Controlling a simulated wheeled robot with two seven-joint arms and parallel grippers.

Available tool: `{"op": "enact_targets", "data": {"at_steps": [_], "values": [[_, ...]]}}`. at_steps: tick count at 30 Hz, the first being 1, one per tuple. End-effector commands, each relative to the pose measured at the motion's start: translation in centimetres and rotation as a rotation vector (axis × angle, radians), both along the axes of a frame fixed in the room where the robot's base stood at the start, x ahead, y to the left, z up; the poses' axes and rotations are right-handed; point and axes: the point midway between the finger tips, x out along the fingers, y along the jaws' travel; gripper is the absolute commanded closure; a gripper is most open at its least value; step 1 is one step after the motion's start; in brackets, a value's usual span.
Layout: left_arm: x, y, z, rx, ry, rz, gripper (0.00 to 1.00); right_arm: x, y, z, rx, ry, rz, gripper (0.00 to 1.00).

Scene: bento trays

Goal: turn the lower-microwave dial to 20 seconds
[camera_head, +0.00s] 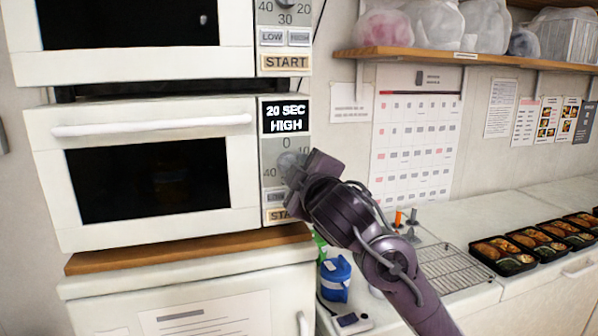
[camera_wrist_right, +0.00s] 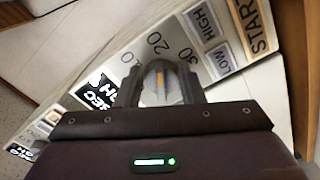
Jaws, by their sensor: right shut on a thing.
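The lower microwave (camera_head: 150,223) stands on a wooden board, its door shut. Its display (camera_head: 285,117) reads "20 SEC HIGH". The dial (camera_head: 288,163) is on the panel below the display, partly hidden by my right gripper (camera_head: 291,172), which comes in from the right. In the right wrist view the dial (camera_wrist_right: 161,88) sits between the two fingers of my right gripper (camera_wrist_right: 160,80), which is shut on it. The numbers 10, 20 and 30 show around the dial there. My left gripper is not in view.
Another microwave (camera_head: 150,62) stands above. Below the dial are LOW and START buttons, partly covered by my gripper. A blue container (camera_head: 335,279), a wire rack (camera_head: 452,266) and several bento trays (camera_head: 503,254) are on the counter to the right. A shelf (camera_head: 450,54) holds bags.

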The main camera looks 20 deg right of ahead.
Motion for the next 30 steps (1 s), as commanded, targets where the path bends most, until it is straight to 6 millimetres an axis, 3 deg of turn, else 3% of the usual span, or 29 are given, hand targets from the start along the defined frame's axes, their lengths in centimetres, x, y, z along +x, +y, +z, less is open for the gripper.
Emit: {"op": "enact_targets", "data": {"at_steps": [12,13,17,26,30], "values": [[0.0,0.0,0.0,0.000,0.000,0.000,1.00,0.0,0.0,-0.1,0.005,0.002,-0.001,0.88],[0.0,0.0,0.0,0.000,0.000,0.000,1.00,0.0,0.0,-0.1,0.005,0.002,-0.001,0.62],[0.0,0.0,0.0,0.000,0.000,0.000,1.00,0.0,0.0,-0.1,0.005,0.002,0.000,0.45],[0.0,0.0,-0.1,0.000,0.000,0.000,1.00,-0.1,0.0,-0.1,0.006,0.000,0.000,0.44],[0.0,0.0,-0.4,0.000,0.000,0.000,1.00,-1.5,0.2,-0.1,0.008,-0.001,0.003,0.44]]}}
